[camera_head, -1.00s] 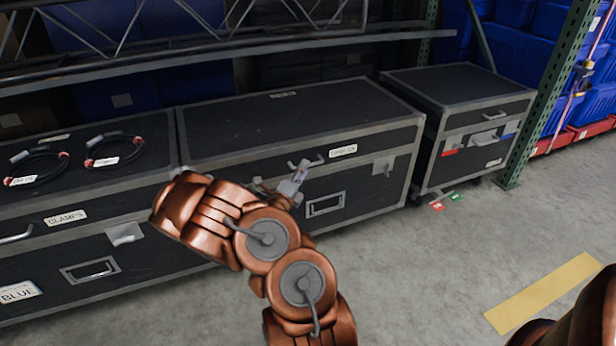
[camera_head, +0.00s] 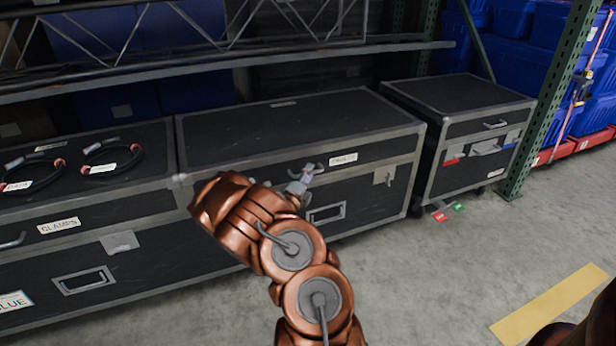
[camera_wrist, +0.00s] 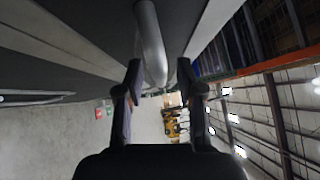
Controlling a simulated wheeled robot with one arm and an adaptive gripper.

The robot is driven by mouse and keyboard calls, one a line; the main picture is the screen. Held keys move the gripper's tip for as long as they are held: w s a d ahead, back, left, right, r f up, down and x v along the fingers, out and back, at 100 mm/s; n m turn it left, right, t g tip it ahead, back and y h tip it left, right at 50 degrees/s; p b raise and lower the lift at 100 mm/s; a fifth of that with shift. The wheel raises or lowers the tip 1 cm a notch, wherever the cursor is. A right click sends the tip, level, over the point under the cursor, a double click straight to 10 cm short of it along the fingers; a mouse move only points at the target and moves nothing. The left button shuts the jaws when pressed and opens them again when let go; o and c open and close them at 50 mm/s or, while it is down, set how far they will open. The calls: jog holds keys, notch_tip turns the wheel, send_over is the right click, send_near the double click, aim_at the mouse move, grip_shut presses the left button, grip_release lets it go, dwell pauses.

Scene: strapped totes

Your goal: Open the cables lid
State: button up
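The middle black case (camera_head: 262,164) has a closed lid (camera_head: 290,122) with a white label (camera_head: 343,159) on its front; the lettering is too small to read surely. A grey bar handle (camera_head: 318,170) sits on the lid's front, left of the label. My gripper (camera_head: 306,174) is at this handle, partly hidden by my copper arm. In the wrist view the handle bar (camera_wrist: 150,45) runs between the two fingers of my gripper (camera_wrist: 158,78). The fingers are apart, with a gap visible on each side of the bar.
The left case (camera_head: 110,205), labelled CLAMPS, carries coiled cables (camera_head: 112,157) on top. A smaller black case (camera_head: 462,150) stands to the right. A metal truss (camera_head: 230,55) runs above and behind the cases. A green rack post (camera_head: 550,100) stands at right.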

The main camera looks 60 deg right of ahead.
jog(key=shift+d, duration=0.2)
grip_shut()
dwell(0.3)
dwell(0.3)
